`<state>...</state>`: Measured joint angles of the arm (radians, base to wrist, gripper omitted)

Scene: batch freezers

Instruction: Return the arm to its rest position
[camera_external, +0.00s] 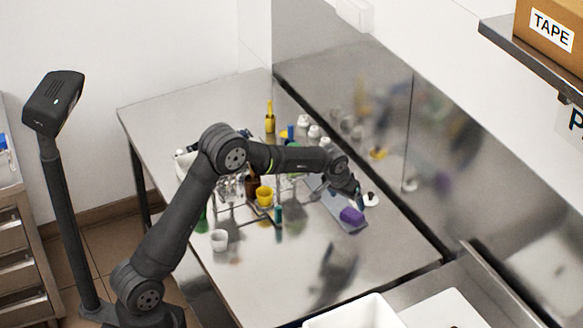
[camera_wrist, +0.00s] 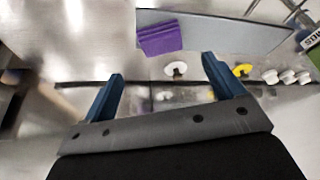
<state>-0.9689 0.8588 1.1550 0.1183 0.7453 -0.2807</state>
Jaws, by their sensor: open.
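My gripper (camera_external: 359,194) is at the end of my arm, which reaches out over the steel table towards its back right part. In the wrist view my gripper (camera_wrist: 163,84) shows two blue fingers spread wide with nothing between them. A purple block-like thing (camera_external: 351,216) lies on a grey flat panel (camera_external: 340,207) just below the gripper; it also shows in the wrist view (camera_wrist: 160,38), ahead of the fingers. A white round piece (camera_external: 371,200) stands beside the gripper, and in the wrist view (camera_wrist: 176,69) it appears ahead of the gap between the fingers.
The steel table (camera_external: 290,285) is clear at the front. A rack with a yellow cup (camera_external: 264,195) and glassware stands under my arm. White caps (camera_external: 314,131) and a yellow bottle (camera_external: 270,120) stand near the back. A steel wall panel (camera_external: 400,130) bounds the right.

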